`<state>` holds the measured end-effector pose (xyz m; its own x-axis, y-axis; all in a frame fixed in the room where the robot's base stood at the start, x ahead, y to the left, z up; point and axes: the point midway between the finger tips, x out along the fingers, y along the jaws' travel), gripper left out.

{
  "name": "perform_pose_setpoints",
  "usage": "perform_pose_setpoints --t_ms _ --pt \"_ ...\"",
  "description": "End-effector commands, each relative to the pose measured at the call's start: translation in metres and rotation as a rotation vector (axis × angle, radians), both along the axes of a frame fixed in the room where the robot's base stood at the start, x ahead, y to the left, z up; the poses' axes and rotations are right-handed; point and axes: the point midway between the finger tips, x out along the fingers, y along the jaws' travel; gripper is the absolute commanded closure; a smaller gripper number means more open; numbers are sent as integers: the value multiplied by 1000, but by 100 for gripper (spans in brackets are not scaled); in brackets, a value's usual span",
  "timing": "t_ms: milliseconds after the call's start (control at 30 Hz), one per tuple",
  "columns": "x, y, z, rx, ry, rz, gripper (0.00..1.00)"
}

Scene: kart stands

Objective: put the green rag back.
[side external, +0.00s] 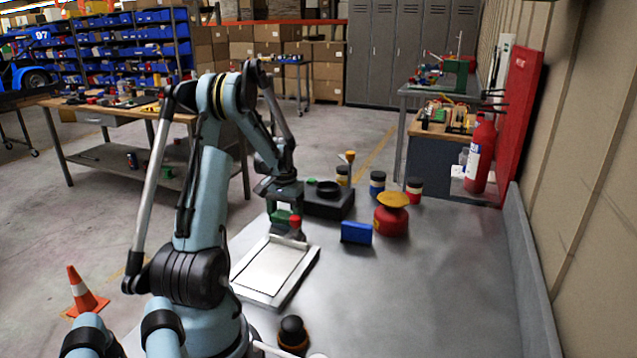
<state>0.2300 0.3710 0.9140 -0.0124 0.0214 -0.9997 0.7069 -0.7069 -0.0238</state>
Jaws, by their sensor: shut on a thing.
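My gripper (285,222) points down over the far end of the white tray, at the left part of the grey table (430,290). It is shut on a small green thing, which I take to be the green rag (281,215). The gripper hides much of it. A small red thing (295,221) shows right beside it; I cannot tell whether they touch. The shallow white tray (268,270) looks empty, with a pale rim.
A black block with a round top (328,198) stands behind the gripper. To the right are a blue box (356,233), a red pot with a yellow top (391,216) and several small jars (377,183). A black knob-like thing (292,333) stands in front. The table's right side is clear.

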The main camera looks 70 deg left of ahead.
Motion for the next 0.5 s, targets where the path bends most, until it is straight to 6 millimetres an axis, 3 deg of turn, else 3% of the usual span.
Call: perform_pose_setpoints --t_ms 300,333,500 --pt "0 0 -3 0 0 0 59" --pt "0 0 -3 0 0 0 29" --pt "1 -1 -3 -1 -1 0 5"
